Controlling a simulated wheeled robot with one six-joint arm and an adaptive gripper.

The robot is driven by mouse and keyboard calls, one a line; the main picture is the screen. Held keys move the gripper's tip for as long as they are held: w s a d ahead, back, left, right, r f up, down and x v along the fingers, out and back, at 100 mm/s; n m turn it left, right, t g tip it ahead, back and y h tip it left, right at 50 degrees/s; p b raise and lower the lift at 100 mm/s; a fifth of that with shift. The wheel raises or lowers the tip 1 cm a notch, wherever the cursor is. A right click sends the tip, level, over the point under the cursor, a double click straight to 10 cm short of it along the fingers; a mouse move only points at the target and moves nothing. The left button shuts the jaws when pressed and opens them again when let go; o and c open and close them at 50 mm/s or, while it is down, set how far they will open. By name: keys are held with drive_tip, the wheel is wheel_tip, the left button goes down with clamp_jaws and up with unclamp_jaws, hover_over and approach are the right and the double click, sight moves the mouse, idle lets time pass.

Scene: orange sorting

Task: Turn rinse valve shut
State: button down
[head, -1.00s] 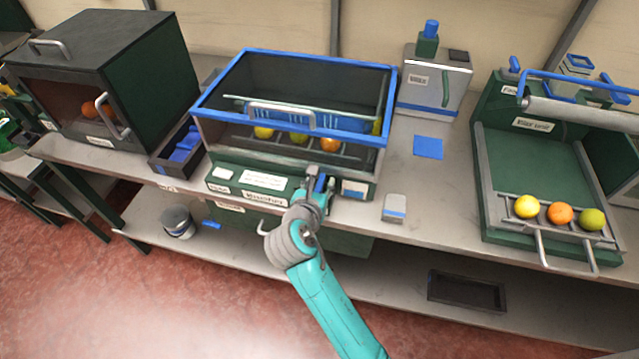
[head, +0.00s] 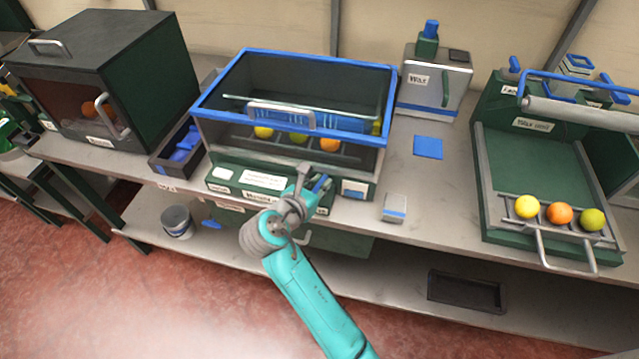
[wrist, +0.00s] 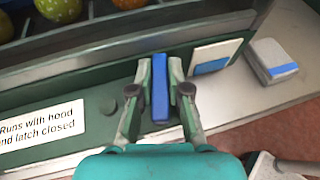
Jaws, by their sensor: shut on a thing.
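The rinse valve's blue lever (wrist: 160,88) shows in the wrist view, standing on the green front panel of the washing machine. My gripper (wrist: 160,92) is shut on it, with one finger on each side. In the head view my gripper (head: 316,185) is at the machine's front, right of the white label; the lever is mostly hidden there by the fingers. The washing machine (head: 205,135) has a blue-rimmed clear hood with a grey handle, and the hood is down over several fruits.
A small grey-and-blue block (head: 394,207) lies on the bench right of the machine. A green tray stand (head: 530,165) with three fruits is farther right. A dark box with a handle (head: 110,70) stands at left. A blue pad (head: 428,147) lies on the bench.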

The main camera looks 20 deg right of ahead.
drive_tip(key=m+g+h, duration=0.2)
drive_tip(key=m+g, duration=0.2)
drive_tip(key=shift+w+g, duration=0.1)
drive_tip(key=shift+g, duration=0.2)
drive_tip(key=shift+m+g+h, duration=0.4)
drive_tip(key=shift+m+g, duration=1.2)
drive_tip(key=shift+g, duration=0.3)
drive_tip(key=c, duration=1.1)
unclamp_jaws()
